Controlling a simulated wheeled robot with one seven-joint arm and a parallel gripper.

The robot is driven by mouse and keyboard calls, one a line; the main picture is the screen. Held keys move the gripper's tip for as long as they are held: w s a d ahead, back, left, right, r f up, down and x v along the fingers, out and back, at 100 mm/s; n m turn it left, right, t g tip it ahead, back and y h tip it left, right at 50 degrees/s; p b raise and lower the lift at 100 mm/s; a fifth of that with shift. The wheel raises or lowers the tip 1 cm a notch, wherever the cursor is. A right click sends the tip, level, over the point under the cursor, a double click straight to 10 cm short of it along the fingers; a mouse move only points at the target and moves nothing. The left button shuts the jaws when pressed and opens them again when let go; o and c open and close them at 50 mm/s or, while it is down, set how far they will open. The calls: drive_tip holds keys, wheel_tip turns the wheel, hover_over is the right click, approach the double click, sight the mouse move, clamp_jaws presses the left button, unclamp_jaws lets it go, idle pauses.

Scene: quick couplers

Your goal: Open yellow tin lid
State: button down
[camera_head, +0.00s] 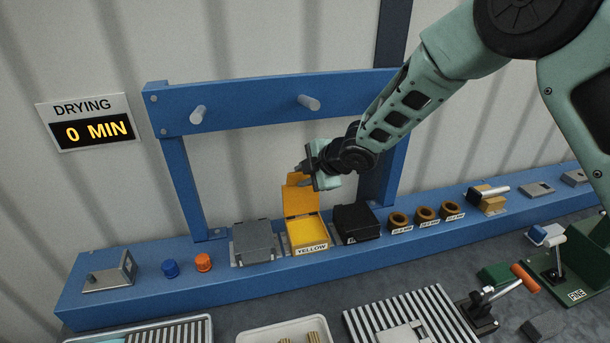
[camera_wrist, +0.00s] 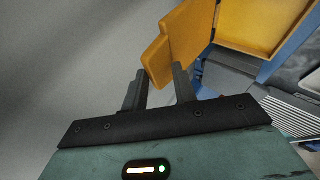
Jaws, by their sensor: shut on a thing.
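The yellow tin (camera_head: 308,233) sits on the blue shelf between a grey tin and a black tin, with a YELLOW label on its front. Its lid (camera_head: 300,198) stands raised upright at the back, so the yellow inside shows. My gripper (camera_head: 303,172) is at the top of the raised lid, coming from the upper right. In the wrist view, the fingers (camera_wrist: 160,88) are at the lid's tab (camera_wrist: 157,62) and shut on it. The open tin (camera_wrist: 262,22) shows at the upper right there.
A closed grey tin (camera_head: 253,241) is left of the yellow tin and a closed black tin (camera_head: 355,222) is right. A blue frame with pegs (camera_head: 309,102) stands behind. Brown rings (camera_head: 425,214) sit further right. A sign reads DRYING 0 MIN (camera_head: 84,122).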

drive_tip(key=shift+f, duration=0.25)
drive_tip(key=c, duration=1.5)
unclamp_jaws()
drive_tip(key=shift+r, duration=0.1)
drive_tip(key=shift+s+d+r, duration=0.15)
drive_tip(key=shift+d+r, duration=0.1)
drive_tip(key=shift+r, duration=0.1)
drive_tip(key=v, duration=1.6)
drive_tip(key=shift+s+r, duration=0.1)
drive_tip(key=shift+s, duration=0.15)
